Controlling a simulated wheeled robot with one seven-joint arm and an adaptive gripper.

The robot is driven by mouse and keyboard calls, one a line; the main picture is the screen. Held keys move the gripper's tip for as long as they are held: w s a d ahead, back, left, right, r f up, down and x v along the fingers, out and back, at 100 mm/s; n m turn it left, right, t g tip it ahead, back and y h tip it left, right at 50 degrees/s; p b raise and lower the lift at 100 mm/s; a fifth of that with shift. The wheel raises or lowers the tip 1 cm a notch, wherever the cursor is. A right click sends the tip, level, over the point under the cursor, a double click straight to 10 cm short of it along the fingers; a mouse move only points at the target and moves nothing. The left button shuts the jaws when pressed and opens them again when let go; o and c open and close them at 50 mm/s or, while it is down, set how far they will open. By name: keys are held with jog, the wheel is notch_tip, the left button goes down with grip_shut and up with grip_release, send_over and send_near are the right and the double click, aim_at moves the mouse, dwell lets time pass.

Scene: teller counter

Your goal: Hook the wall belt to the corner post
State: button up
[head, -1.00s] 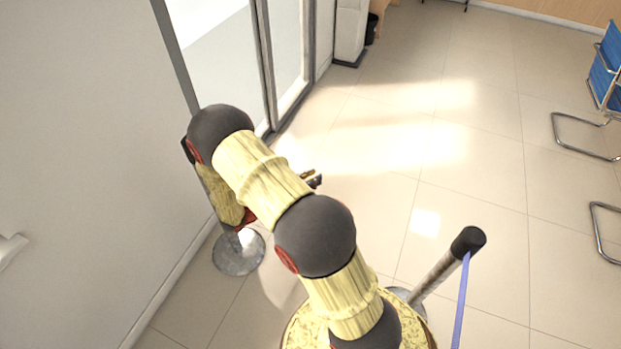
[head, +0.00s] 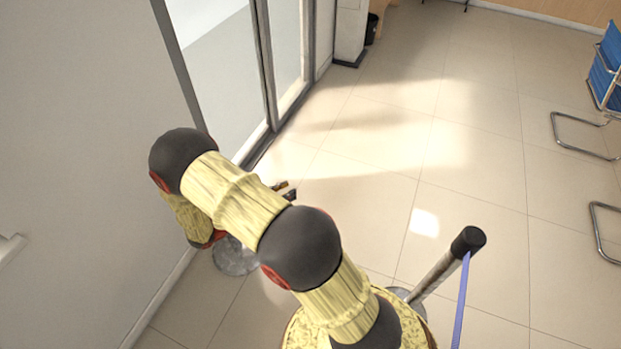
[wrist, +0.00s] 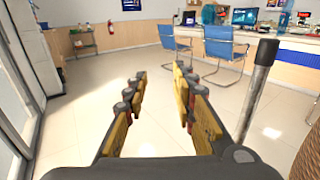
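A post with a black top (head: 467,241) leans in perspective at the lower right of the head view. A blue belt (head: 461,300) runs from its top down to the picture's bottom edge. A second round metal base (head: 235,258) sits on the floor at left, partly behind my arm; its pole is hidden. I cannot tell which is the corner post, and I see no belt end for certain. In the wrist view my gripper (wrist: 160,75) is open, with nothing between its fingers. A black-topped post (wrist: 258,90) stands to its right. In the head view my arm mostly hides the gripper.
A plain wall (head: 90,150) and a glass door (head: 225,85) are close on the left. Blue chairs (head: 607,70) stand at far right; they also show in the wrist view (wrist: 224,45) before a counter (wrist: 285,45). The tiled floor between is clear.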

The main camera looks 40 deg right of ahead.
jog(key=shift+w+a, duration=0.25)
jog(key=shift+a, duration=0.85)
jog(key=shift+o, duration=0.2)
